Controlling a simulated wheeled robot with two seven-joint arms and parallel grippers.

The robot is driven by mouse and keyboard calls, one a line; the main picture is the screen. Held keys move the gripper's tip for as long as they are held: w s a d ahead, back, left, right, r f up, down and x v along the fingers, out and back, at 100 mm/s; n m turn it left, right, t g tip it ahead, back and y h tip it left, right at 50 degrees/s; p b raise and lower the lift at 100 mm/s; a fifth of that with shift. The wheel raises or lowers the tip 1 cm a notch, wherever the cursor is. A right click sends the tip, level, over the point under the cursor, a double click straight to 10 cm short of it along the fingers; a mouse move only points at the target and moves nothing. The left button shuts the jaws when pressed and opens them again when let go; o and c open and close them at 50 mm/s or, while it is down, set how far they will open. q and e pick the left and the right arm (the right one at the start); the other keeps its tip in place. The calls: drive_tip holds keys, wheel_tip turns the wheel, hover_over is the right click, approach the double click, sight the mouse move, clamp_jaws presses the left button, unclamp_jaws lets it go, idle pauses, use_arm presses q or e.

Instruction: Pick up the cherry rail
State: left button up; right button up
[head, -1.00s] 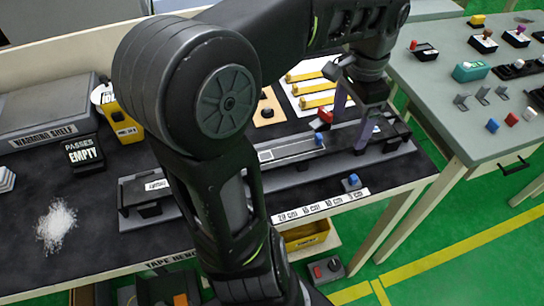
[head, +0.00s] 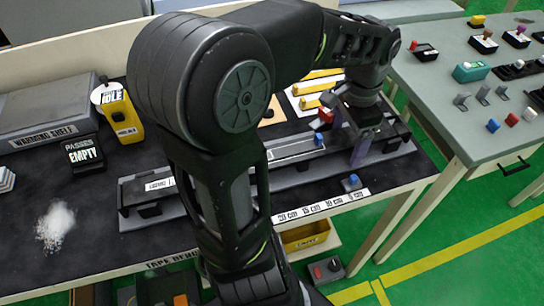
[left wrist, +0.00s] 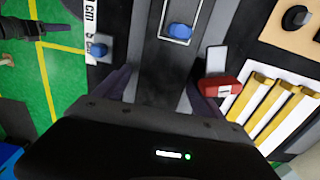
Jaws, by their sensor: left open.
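I cannot make out a long cherry-coloured rail in any view. The only red thing near my left gripper is a small red block (head: 325,114), beside the grey track (head: 290,148) on the dark bench; it also shows in the left wrist view (left wrist: 221,87), near the right finger. My left gripper (head: 350,138) is open above the right part of the track, its purple fingers apart. In the left wrist view the fingers (left wrist: 158,82) straddle the track with nothing visibly held. A blue block (left wrist: 178,31) sits on the track ahead.
Yellow bars (head: 320,101) lie in a white tray behind the track, partly hidden by my arm. A second blue block (head: 352,182) sits near the length-marked front edge. A grey side table (head: 470,110) with small parts stands right. A yellow device (head: 122,118) stands back left.

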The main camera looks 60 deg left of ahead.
use_arm(q)
drive_tip(key=shift+c, duration=0.2)
clamp_jaws()
idle(0.9)
drive_tip(key=shift+r, duration=0.1)
wheel_tip(320, 180, up, 10)
drive_tip(key=shift+f+p, duration=0.1)
drive_tip(key=shift+p, duration=0.5)
idle(0.7)
